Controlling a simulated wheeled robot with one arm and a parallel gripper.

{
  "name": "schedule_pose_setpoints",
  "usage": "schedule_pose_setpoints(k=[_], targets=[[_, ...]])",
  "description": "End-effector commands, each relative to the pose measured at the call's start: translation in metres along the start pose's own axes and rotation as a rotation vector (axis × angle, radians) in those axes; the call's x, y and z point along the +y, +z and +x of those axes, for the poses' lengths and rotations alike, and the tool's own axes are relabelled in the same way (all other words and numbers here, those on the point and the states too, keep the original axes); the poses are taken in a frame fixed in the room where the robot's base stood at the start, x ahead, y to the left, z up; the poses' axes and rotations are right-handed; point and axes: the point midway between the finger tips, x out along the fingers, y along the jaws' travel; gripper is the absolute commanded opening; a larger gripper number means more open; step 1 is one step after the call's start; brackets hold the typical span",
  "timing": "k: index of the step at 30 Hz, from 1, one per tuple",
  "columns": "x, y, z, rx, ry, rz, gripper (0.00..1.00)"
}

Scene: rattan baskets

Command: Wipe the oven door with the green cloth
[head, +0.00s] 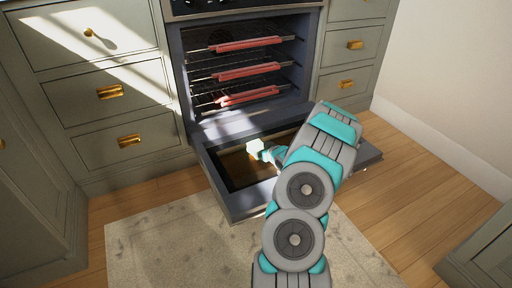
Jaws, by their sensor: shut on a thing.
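The oven door (215,175) is folded down open in front of the oven, with a brown glass panel in its middle. My gripper (266,153) is over the door's inner face, partly hidden by my own arm. It is shut on a small, pale, brightly lit piece that looks like the green cloth (254,146). The cloth appears over the far part of the glass panel; I cannot tell whether it touches the door. My arm hides the right part of the door.
The open oven (200,75) holds several racks with red-edged fronts. Grey-green drawers with brass handles stand on the left (110,92) and right (350,60). A pale rug (170,240) lies on the wooden floor. A cabinet (485,250) is at the lower right.

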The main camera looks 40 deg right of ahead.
Motion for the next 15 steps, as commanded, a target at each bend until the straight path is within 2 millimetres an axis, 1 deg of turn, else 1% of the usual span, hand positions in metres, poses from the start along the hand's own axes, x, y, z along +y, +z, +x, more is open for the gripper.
schedule_pose_setpoints(k=[4, 15], targets=[[0.009, -0.001, -0.002, -0.002, 0.002, -0.002, 0.26], [0.035, 0.003, -0.003, -0.002, 0.0, -0.001, 0.26]])
